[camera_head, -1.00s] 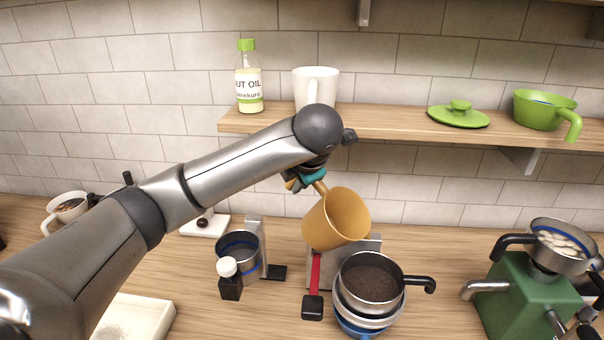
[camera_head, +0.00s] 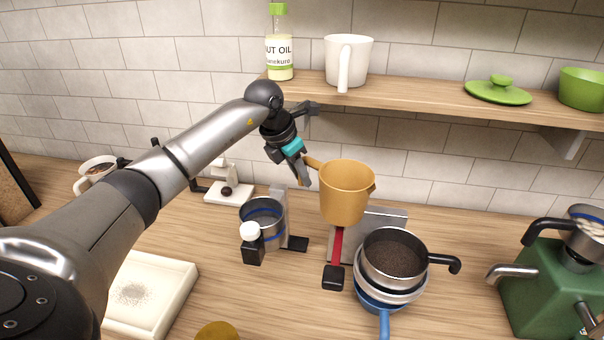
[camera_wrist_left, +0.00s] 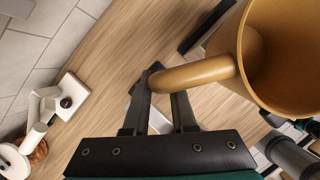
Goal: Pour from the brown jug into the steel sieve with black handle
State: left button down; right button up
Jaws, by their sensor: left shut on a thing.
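The brown jug (camera_head: 344,196) hangs nearly upright above the counter, up and left of the steel sieve with black handle (camera_head: 366,262). My left gripper (camera_head: 306,174) is shut on the jug's handle. In the left wrist view the fingers (camera_wrist_left: 165,95) close around the handle, and the jug (camera_wrist_left: 285,60) extends to the upper right; its inside looks empty where visible. The sieve holds dark brown granular stuff and sits on top of a stack, with its black handle pointing right. My right gripper is not in view.
Below the sieve is a blue-handled pan (camera_head: 384,318). A green machine (camera_head: 540,290) stands right. A wooden shelf (camera_head: 420,92) runs above.

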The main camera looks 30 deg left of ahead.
pick_arm(q)
notch_tip(320, 180, up, 5)
jog(key=p, duration=0.4)
jog(key=shift+r, duration=0.1)
dwell(1.1)
